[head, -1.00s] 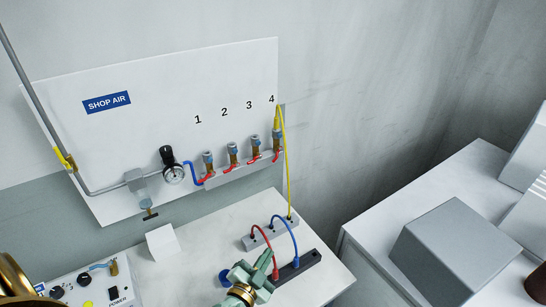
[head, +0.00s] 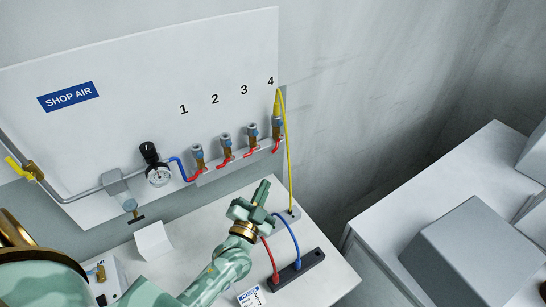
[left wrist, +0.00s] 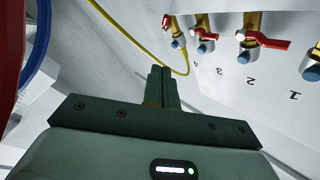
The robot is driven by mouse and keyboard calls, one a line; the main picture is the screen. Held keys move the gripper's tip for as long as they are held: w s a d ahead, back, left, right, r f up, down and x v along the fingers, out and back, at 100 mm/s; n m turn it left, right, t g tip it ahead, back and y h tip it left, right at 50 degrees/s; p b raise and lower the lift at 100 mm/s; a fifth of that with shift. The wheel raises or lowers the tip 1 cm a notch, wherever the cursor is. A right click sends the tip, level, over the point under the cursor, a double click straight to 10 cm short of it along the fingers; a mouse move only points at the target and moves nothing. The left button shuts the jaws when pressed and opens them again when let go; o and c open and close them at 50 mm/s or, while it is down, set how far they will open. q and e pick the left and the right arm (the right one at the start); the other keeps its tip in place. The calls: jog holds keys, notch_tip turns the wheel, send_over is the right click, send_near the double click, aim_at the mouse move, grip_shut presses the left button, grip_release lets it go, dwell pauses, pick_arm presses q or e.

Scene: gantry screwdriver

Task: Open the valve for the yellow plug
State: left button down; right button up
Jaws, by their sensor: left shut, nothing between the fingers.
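The yellow plug (head: 277,107) sits on the outlet under the number 4, with its yellow hose (head: 290,165) hanging to a grey block on the bench. The station 4 valve has a red lever (head: 276,145) below the brass fitting. In the left wrist view the row appears upside down, with the station 4 lever (left wrist: 166,21) at its left end and the yellow hose (left wrist: 140,45) beside it. My left gripper (head: 263,187) is shut and empty, in front of and below the manifold, apart from the levers. It also shows in the left wrist view (left wrist: 162,72). My right gripper is out of view.
Stations 1 to 3 have similar red levers, such as station 3's (head: 250,150). Red and blue cables (head: 291,238) reach a black block (head: 297,272) near my left arm. A grey box (head: 465,250) stands right.

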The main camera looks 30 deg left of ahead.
pick_arm(q)
jog(key=a+f+b+x, duration=0.1)
jog(key=f+b+x, duration=0.1)
jog(key=x, duration=1)
jog(key=shift+a+f, duration=0.15)
jog(key=shift+a, duration=0.2)
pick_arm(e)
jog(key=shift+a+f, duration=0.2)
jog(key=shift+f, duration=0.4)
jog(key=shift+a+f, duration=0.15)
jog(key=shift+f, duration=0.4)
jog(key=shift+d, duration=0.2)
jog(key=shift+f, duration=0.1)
